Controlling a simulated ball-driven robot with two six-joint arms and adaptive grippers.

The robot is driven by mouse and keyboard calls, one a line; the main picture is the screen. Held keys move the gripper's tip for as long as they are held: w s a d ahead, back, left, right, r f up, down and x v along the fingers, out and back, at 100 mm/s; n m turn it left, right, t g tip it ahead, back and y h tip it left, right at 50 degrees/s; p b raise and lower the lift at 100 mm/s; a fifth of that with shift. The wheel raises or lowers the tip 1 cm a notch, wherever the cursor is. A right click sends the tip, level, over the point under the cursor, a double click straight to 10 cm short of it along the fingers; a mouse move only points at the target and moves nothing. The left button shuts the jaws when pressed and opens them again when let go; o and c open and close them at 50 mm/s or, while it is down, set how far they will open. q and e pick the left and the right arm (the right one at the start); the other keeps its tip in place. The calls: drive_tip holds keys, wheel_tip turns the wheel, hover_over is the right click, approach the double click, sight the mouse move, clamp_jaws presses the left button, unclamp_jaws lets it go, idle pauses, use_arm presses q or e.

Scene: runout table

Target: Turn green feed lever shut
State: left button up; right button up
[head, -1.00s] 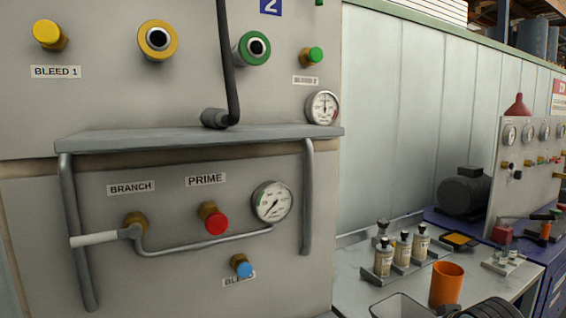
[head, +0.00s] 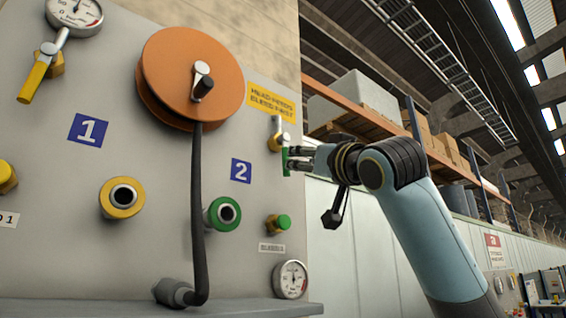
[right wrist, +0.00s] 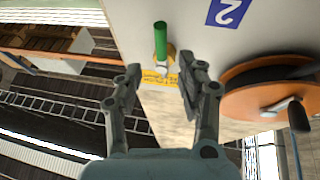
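The green feed lever (head: 285,162) hangs below its brass valve (head: 275,140) near the right edge of the panel, beside the "2" label. My right gripper (head: 291,161) comes in from the right at the lever, its fingertips overlapping it in the head view. In the right wrist view the green lever (right wrist: 160,40) and its brass valve (right wrist: 160,68) appear in the gap ahead of the open right gripper (right wrist: 158,78). The fingers stand apart on either side, with nothing visibly held. Whether they touch the lever I cannot tell. My left gripper is out of view.
An orange hose reel (head: 185,78) with a black hose sits left of the lever. A yellow lever (head: 38,80) is far left below a gauge. A green-ringed port (head: 222,214) and a green-capped fitting (head: 279,224) are lower. A shelf (head: 200,308) juts out below.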

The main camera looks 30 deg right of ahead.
sight(285, 156)
drive_tip(key=p+x, duration=0.3)
drive_tip(key=x, duration=0.4)
drive_tip(key=shift+w+r, duration=0.2)
drive_tip(key=shift+w, duration=0.15)
drive_tip(key=shift+w+p, duration=0.4)
drive_tip(key=shift+w, duration=0.1)
drive_tip(key=shift+c, duration=0.3)
clamp_jaws()
